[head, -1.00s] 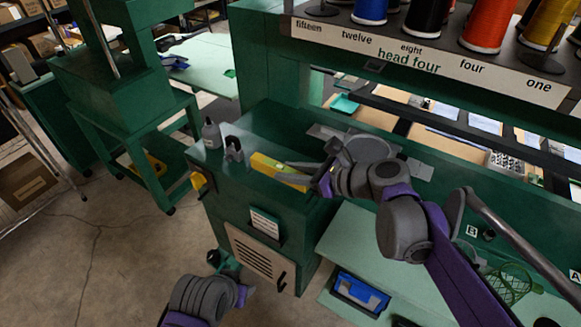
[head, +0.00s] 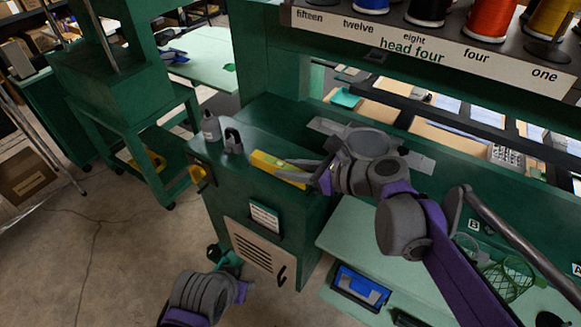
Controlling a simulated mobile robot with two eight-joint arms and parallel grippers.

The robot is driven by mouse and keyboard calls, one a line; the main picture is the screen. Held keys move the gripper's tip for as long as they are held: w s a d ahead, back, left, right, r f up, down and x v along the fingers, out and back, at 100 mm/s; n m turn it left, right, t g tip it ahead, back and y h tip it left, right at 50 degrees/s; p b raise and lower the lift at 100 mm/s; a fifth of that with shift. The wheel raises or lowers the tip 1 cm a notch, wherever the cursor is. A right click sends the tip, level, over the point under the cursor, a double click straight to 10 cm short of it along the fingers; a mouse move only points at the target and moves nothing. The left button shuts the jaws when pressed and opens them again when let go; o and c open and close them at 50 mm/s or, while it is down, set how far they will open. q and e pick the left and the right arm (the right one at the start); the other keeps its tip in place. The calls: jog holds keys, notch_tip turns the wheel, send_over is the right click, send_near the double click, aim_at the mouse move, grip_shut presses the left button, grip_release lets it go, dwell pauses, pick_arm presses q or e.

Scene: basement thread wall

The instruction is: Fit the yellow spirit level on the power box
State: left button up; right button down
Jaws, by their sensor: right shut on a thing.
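The yellow spirit level (head: 268,164) lies at the top of the green power box (head: 226,190), near its front right edge. Whether it rests flat on the box or is held just above it, I cannot tell. My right gripper (head: 308,174) is shut on the level's right end, and its fingers hide part of that end. My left gripper (head: 225,262) is low in front of the box, beside its vented lower panel. Its fingers are small and partly hidden, so its opening is unclear.
A grey bottle (head: 211,130) and a dark padlock-shaped object (head: 233,142) stand on the box, left of the level. A yellow switch (head: 199,176) sticks out of the box's side. Thread cones (head: 488,20) line the rack above.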

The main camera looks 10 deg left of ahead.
jog(key=shift+f, duration=0.2)
jog(key=c, duration=0.5)
grip_release()
jog(key=shift+r, duration=0.1)
jog(key=shift+d, duration=0.15)
jog(key=v, duration=1)
jog(key=shift+s+d+r, duration=0.1)
jog(key=shift+d, duration=0.1)
jog(key=shift+s, duration=0.1)
